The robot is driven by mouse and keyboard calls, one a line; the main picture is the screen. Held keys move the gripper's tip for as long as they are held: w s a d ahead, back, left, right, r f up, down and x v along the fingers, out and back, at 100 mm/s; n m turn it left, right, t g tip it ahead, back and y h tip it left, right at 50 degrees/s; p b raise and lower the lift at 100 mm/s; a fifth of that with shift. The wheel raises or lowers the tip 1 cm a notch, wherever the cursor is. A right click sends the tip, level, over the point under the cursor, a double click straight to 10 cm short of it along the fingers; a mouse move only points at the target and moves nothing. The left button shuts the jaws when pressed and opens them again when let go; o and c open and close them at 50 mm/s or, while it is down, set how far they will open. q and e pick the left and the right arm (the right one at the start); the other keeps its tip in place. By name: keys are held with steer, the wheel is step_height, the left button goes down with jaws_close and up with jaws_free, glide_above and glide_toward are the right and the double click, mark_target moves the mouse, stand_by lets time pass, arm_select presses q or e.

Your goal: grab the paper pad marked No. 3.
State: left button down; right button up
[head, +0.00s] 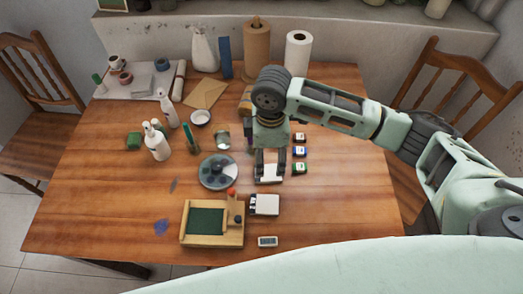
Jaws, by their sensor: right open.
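My right gripper (271,167) points down over the middle of the table, with its two dark fingers apart. A small white pad-like block (268,175) shows between and just below the fingertips. I cannot tell whether the fingers touch it. A second white pad-like block (266,205) with a dark left end lies nearer to me, beside a wooden tray. No number is readable on either block, so I cannot tell which is No. 3. My left gripper is not in view.
A grey disc (218,171) lies left of the gripper. Small ink-bottle-like items (300,152) stand in a column to its right. The wooden tray (212,241) and a small digital device (267,241) are near the front. Bottles and paper rolls (298,53) stand farther back. The table's right side is clear.

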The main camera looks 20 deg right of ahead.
mark_target(268, 172)
step_height(268, 172, down, 2)
steer(key=shift+f, duration=0.1)
steer(key=shift+s+f, duration=0.1)
steer(key=shift+f, duration=0.2)
step_height(268, 172, down, 4)
steer(key=shift+s+f+p, duration=0.1)
steer(key=shift+f+p, duration=0.15)
steer(key=shift+p, duration=0.35)
steer(key=shift+f, duration=0.15)
steer(key=c, duration=0.5)
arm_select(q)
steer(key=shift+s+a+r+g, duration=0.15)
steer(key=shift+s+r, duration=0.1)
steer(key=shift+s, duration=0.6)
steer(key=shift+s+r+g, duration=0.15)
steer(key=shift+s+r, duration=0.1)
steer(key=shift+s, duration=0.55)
arm_select(e)
steer(key=c, duration=0.8)
steer(key=shift+o, duration=0.2)
